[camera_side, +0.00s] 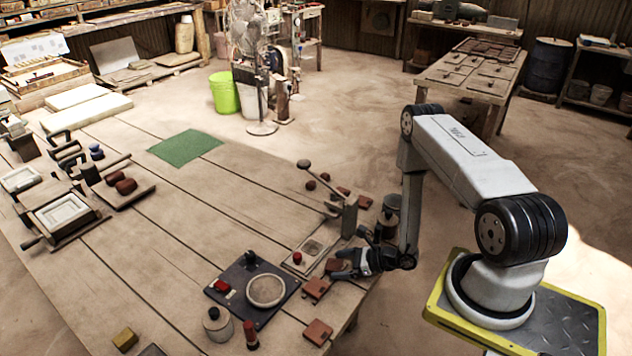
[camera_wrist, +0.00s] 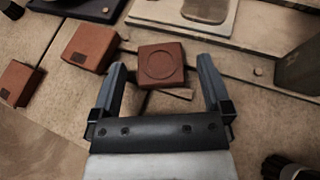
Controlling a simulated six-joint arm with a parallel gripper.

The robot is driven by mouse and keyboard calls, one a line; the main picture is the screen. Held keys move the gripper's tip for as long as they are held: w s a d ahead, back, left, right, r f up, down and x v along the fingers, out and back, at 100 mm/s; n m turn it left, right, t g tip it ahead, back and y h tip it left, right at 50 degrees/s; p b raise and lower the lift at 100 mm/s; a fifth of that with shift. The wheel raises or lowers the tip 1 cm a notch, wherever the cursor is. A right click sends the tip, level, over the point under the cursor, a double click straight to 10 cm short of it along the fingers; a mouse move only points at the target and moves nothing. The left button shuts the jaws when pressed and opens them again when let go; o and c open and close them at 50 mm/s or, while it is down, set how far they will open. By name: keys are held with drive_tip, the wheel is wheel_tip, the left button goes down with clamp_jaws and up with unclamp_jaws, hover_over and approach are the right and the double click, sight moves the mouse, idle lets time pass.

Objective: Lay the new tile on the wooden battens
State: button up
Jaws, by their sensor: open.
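A red-brown clay tile with a round imprint (camera_wrist: 161,64) lies between the fingertips of my gripper (camera_wrist: 163,69) in the wrist view. The fingers are open, one on each side, with a gap visible on the left and right. A thin wooden strip (camera_wrist: 181,94) shows at the tile's near edge; most of whatever supports it is hidden. Two more tiles, (camera_wrist: 95,48) and (camera_wrist: 20,82), lie to the left. In the side view my gripper (camera_side: 342,267) is low at the table's right edge, beside a tile (camera_side: 316,289); another tile (camera_side: 317,332) lies nearer.
The lever press (camera_side: 349,215) stands just behind my gripper, with its pale base plate (camera_side: 312,248) beside it. A dark panel (camera_side: 238,289) with a red button and a round ring is to the left. The table's middle, near the green mat (camera_side: 185,147), is mostly clear.

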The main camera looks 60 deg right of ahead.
drive_tip(key=shift+v, duration=3.75)
drive_tip(key=a+r+n+g+h, duration=0.1)
drive_tip(key=a+r+n+g, duration=0.2)
drive_tip(key=a+r+n, duration=0.2)
drive_tip(key=w+a+r+n+g+h, duration=0.1)
drive_tip(key=a+r+n, duration=0.4)
drive_tip(key=r+n, duration=0.6)
drive_tip(key=a+r+n+g+h, duration=0.3)
drive_tip(key=r+n, duration=0.6)
drive_tip(key=n, duration=0.6)
drive_tip(key=a+g, duration=0.2)
drive_tip(key=g, duration=0.1)
drive_tip(key=shift+w+n, duration=0.3)
